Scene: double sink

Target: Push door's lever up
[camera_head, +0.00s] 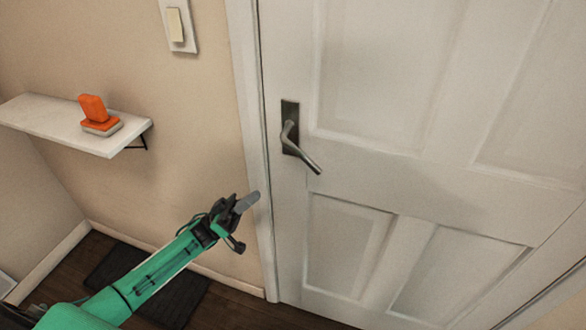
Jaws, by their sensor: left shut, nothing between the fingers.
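The white panelled door (400,175) stands at the centre and right of the head view and looks closed. Its dark metal lever (303,152) sits on a dark plate (290,112) near the door's left edge, and the handle slants down to the right. My left gripper (248,202) is at the end of my green arm, below and to the left of the lever, in front of the door frame. Its fingers are shut and hold nothing. It is apart from the lever. My right gripper does not show.
A white shelf (50,122) on the left wall holds an orange-and-grey object (98,115). A light switch (177,25) is on the wall above. A dark mat (180,300) lies on the brown wooden floor. The space between my gripper and the lever looks clear.

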